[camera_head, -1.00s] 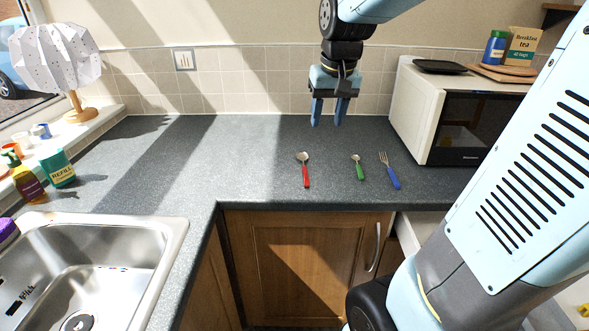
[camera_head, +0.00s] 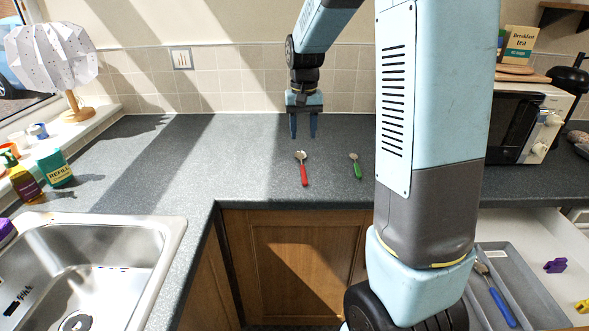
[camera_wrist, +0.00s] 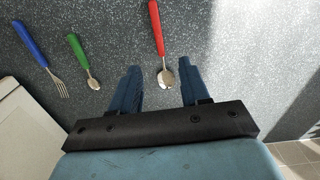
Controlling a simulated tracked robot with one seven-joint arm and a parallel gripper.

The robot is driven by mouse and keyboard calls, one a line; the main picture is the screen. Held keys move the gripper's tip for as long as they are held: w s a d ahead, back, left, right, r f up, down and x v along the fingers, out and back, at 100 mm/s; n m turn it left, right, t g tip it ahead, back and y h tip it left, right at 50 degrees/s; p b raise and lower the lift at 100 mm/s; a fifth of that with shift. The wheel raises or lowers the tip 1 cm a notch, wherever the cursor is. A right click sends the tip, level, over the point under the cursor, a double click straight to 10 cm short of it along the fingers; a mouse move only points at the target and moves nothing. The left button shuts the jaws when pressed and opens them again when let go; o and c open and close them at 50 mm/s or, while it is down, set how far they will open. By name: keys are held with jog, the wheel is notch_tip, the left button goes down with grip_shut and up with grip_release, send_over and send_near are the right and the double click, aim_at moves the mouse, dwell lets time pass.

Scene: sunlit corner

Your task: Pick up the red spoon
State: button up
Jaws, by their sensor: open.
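The red spoon (camera_head: 304,174) lies on the grey worktop, its metal bowl toward the wall and its red handle toward the front edge. My gripper (camera_head: 303,133) is open and empty, above the worktop on the wall side of the spoon. In the wrist view the red spoon (camera_wrist: 157,28) points away from my gripper (camera_wrist: 160,74), with its bowl showing between the two blue fingers. The fingers do not appear to touch it.
A green-handled spoon (camera_head: 356,166) lies to the right. A blue-handled fork (camera_wrist: 30,42) lies beyond it, hidden behind my arm in the head view. A microwave (camera_head: 527,120) stands right; an open drawer (camera_head: 535,240) is below. The sink (camera_head: 100,260) is left.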

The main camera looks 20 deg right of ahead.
aim_at(303, 172)
notch_tip(303, 172, down, 12)
jog(key=shift+f, duration=0.25)
dwell(0.5)
jog(key=shift+c, duration=0.3)
grip_shut()
